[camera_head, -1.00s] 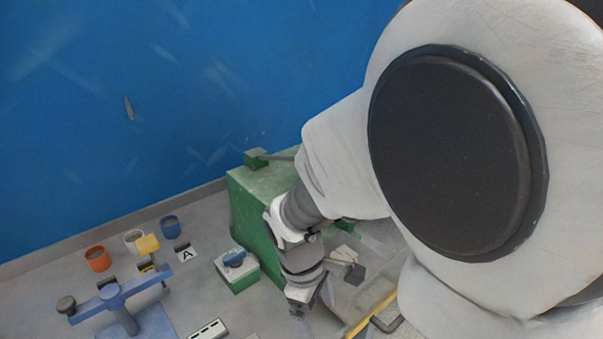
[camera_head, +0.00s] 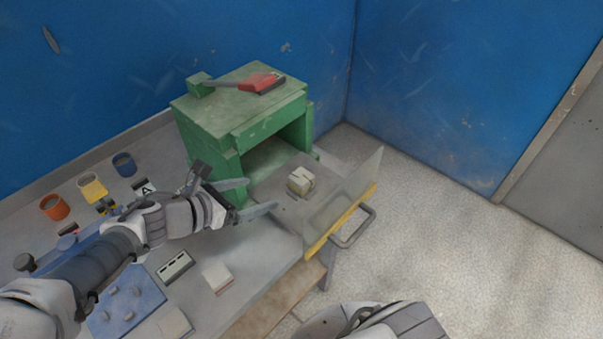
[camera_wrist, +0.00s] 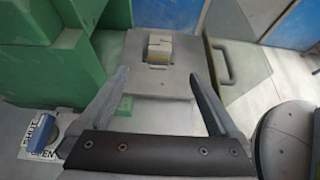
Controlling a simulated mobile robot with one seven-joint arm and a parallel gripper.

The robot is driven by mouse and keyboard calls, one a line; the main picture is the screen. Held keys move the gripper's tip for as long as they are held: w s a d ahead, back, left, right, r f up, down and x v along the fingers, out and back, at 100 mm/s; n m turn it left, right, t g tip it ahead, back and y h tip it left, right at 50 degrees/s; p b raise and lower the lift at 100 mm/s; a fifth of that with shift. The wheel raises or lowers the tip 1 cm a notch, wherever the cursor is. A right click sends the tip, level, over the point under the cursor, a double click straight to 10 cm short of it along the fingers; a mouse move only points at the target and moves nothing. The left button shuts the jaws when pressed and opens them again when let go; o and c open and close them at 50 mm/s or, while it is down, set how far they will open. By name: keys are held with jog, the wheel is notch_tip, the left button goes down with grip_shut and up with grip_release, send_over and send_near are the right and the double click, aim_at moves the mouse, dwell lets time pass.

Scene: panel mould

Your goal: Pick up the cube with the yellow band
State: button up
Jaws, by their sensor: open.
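A pale cube (camera_head: 300,181) stands on a flat grey plate (camera_head: 283,202) in front of the green housing's opening. In the wrist view the cube (camera_wrist: 160,48) is at the top middle and shows a dull yellow band on the side facing me. My gripper (camera_head: 261,194) is open and empty, left of the cube and pointing towards it. In the wrist view my two fingers (camera_wrist: 159,76) are spread apart, with the cube beyond their tips and roughly centred between them. The fingers do not touch the cube.
The green housing (camera_head: 205,125) stands close beside my gripper, with a red-handled tool (camera_head: 262,82) on top. A clear panel with a yellow edge (camera_head: 341,222) and handle stands beyond the cube. A blue knob on a labelled box (camera_wrist: 68,127) is at lower left in the wrist view.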

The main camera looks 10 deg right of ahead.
aim_at(295, 181)
jog(key=b+x, duration=0.1)
jog(key=x, duration=1.6)
jog(key=shift+w+f, duration=0.1)
grip_shut()
